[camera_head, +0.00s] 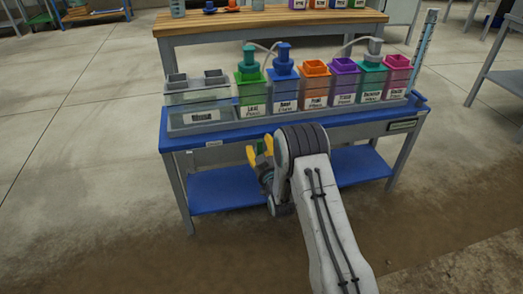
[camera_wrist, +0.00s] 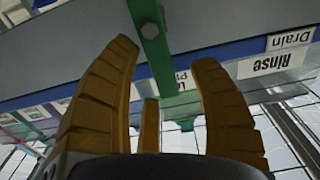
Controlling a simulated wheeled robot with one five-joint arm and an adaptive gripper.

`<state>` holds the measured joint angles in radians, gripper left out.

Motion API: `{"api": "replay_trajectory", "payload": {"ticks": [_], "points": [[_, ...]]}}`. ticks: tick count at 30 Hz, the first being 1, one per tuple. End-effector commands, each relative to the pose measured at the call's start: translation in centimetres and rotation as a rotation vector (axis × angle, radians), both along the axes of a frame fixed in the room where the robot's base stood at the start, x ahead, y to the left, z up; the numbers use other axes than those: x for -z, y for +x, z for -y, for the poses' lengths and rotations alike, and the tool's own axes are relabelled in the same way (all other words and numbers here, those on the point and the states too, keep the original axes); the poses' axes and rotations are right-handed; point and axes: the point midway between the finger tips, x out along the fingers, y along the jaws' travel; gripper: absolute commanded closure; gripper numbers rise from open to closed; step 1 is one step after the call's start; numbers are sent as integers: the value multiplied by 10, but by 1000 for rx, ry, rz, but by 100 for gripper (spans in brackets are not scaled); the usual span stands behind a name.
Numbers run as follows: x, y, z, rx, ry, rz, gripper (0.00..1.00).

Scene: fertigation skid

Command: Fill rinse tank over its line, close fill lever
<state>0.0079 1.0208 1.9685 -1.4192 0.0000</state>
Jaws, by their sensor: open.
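The clear grey rinse tank (camera_head: 178,98) stands at the left end of the blue bench, with a white label on its front. Its water level and line cannot be made out. My gripper (camera_head: 260,147) is at the bench's front edge, below and right of this tank. In the wrist view my gripper (camera_wrist: 165,55) has its yellow-brown fingers apart, with a green lever (camera_wrist: 157,52) showing between them. The lever has a bolt; contact with the fingers cannot be told. No fill label is readable on it. The rinse label (camera_wrist: 274,64) shows upside down at the right.
A drain label (camera_wrist: 290,40) sits beside the rinse label. Green (camera_head: 250,93), blue (camera_head: 285,90), orange, purple, teal and pink tanks stand in a row to the right. A clear graduated tube (camera_head: 424,48) rises at the far right. The lower blue shelf (camera_head: 225,188) is bare.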

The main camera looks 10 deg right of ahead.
Motion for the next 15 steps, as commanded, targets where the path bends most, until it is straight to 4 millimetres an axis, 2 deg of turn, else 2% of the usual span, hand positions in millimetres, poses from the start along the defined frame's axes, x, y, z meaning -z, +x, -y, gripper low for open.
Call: {"api": "replay_trajectory", "payload": {"ticks": [6, 15], "points": [[0, 8, 0, 0, 0, 0, 44], [-1, 9, 0, 0, 0, -1, 44]]}}
